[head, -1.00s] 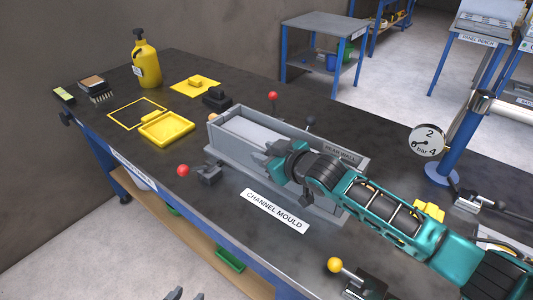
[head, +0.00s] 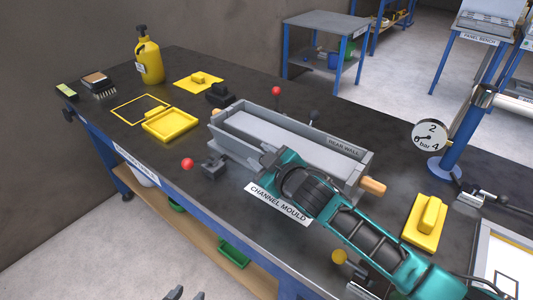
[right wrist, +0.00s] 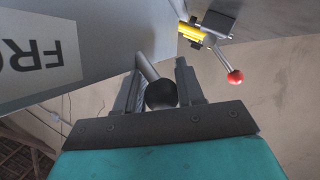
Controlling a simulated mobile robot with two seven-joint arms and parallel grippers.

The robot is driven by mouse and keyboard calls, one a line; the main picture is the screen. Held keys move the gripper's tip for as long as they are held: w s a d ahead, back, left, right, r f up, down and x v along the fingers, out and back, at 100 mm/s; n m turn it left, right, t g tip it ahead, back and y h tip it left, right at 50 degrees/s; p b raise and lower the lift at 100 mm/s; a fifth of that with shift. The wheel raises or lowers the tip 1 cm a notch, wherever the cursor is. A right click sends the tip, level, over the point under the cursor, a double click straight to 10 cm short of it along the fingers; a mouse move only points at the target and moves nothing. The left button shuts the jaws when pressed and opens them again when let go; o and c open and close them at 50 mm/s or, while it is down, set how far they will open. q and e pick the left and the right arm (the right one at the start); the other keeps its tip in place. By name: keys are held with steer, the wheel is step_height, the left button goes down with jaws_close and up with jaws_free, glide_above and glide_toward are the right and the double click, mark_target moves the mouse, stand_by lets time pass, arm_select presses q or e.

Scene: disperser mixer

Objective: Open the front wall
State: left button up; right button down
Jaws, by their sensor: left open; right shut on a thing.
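The channel mould (head: 228,143) is a long grey trough on the bench, with a raised wall labelled REAR WALL (head: 345,147) on its far side. The front wall with its label starting FRO (right wrist: 35,60) fills the left of the right wrist view. My right gripper (head: 268,158) is at the mould's near side. In the right wrist view it is shut on a black ball knob (right wrist: 161,95) on a metal rod beside the front wall. My arm hides part of the near side in the head view. My left gripper (head: 184,294) is open and empty at the bottom edge, away from the bench.
A clamp lever with a red ball (head: 187,163) stands at the mould's near left corner. Another red ball (head: 276,91) is behind the mould. A wooden handle (head: 373,186) sits at the right end. A yellow tray (head: 170,125) and yellow float (head: 425,220) flank the mould.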

steer(key=shift+s+a+f+n, duration=0.3)
steer(key=shift+s+a+f, duration=0.25)
steer(key=shift+s+f, duration=0.1)
steer(key=shift+s+a+f, duration=0.15)
steer(key=shift+s+f, duration=0.05)
steer(key=shift+s, duration=0.05)
steer(key=shift+f, duration=0.2)
steer(key=c, duration=1)
jaws_free()
steer(key=shift+o, duration=1.1)
steer(key=shift+r, duration=0.1)
steer(key=shift+w+r, duration=0.1)
